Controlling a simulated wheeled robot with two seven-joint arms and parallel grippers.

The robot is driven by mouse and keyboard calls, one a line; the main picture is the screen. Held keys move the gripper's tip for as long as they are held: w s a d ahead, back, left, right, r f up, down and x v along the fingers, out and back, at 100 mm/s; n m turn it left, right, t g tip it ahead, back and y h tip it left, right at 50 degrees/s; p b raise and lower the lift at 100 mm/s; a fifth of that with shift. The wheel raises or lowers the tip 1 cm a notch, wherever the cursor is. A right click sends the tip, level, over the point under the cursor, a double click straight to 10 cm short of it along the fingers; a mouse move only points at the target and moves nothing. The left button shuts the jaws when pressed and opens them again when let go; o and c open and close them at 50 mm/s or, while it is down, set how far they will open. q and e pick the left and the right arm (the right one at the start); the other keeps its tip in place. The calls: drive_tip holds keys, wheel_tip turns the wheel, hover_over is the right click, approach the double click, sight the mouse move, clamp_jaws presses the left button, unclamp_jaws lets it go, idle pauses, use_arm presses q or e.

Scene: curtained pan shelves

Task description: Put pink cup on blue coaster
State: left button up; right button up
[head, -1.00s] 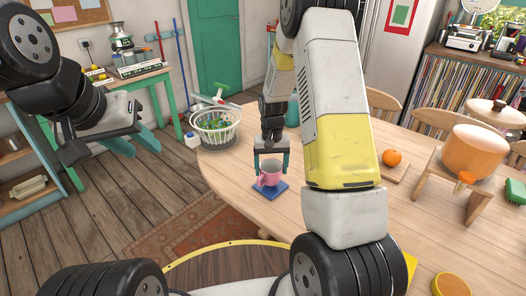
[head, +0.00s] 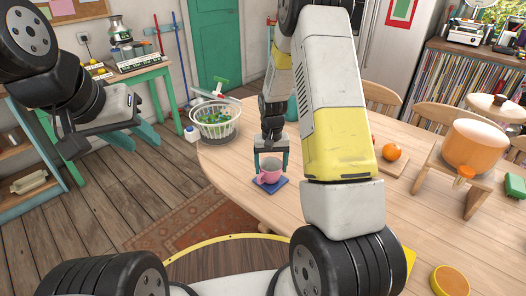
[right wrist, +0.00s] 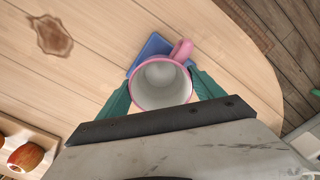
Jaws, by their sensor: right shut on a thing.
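The pink cup (head: 268,174) is upright over the blue coaster (head: 271,186) near the table's left edge. In the right wrist view the cup (right wrist: 162,86) shows its pale inside and its handle at the upper right. The coaster (right wrist: 150,48) shows behind it, partly hidden by the cup. My right gripper (head: 271,160) is shut on the cup, with one teal finger on each side. I cannot tell whether the cup's base touches the coaster. My left gripper (head: 112,145) is open and empty, away from the table at the left.
A white basket (head: 215,120) with colourful contents stands behind the cup on the table (head: 330,225). An orange (head: 392,152) lies on a board, and an orange pot (head: 474,146) stands on a wooden stand at the right. My right arm hides the middle of the table.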

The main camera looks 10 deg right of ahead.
drive_tip(key=shift+f, duration=0.2)
idle(0.4)
drive_tip(key=o, duration=1.6)
wheel_tip(320, 180, up, 8)
drive_tip(key=shift+f, duration=0.1)
clamp_jaws()
idle(0.6)
wheel_tip(320, 180, up, 12)
idle(1.5)
